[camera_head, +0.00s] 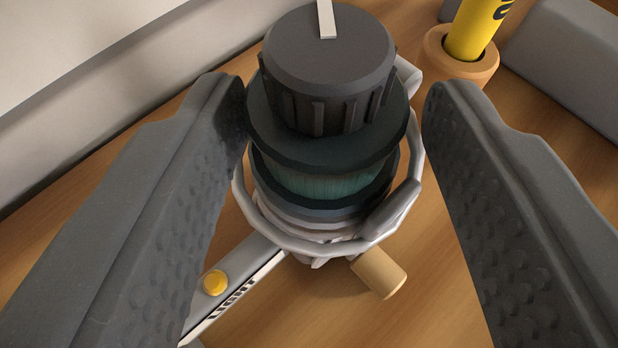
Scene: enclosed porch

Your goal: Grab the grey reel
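The grey reel (325,180) stands in the middle of the view on a wooden surface. It has a dark ribbed knob on top, dark flanges, a band of greenish line and a pale grey ring around its lower part. A tan handle knob (379,277) sticks out at its lower right. My gripper (335,105) is open, with one dark dimpled finger on each side of the reel. The left finger is very close to the reel's upper flange; whether it touches cannot be told. A gap shows between the right finger and the reel.
A yellow cylinder (477,28) stands in a wooden ring (460,58) at the upper right, near a grey block (567,62). A pale wall (110,75) borders the upper left.

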